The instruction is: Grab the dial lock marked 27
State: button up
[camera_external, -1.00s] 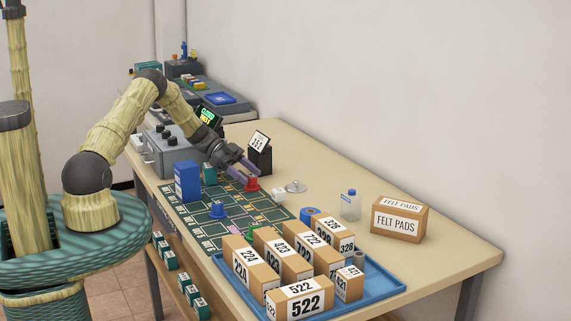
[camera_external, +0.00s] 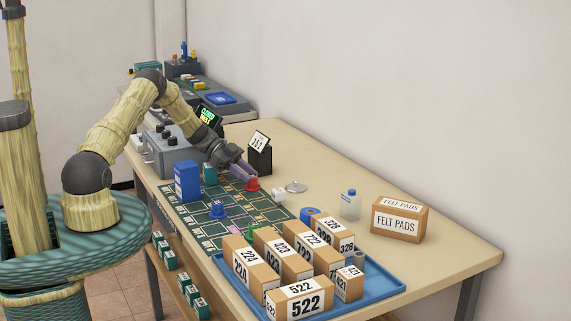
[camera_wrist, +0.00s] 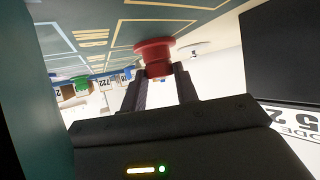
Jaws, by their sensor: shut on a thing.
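A red flanged, knob-like piece (camera_external: 252,185) sits on the dark green marked mat (camera_external: 190,213), near its back right edge. It also shows in the wrist view (camera_wrist: 154,50), at the fingertips. My gripper (camera_external: 244,172) reaches down to it from the left, its fingers shut on it. In the wrist view my gripper (camera_wrist: 160,80) has a finger on either side of the red piece's narrower part. I cannot read a 27 on any piece, so I cannot tell whether this is the dial lock. A blue piece of similar shape (camera_external: 217,209) stands on the mat.
A blue box (camera_external: 187,181) and a grey control box (camera_external: 172,153) stand left of my gripper. A black stand with a card (camera_external: 260,158) is close behind it. A blue tray (camera_external: 390,288) of numbered cartons is in front.

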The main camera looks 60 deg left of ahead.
aim_at(246, 185)
jog(key=shift+r, duration=0.15)
notch_tip(246, 185, up, 10)
jog(key=b, duration=0.2)
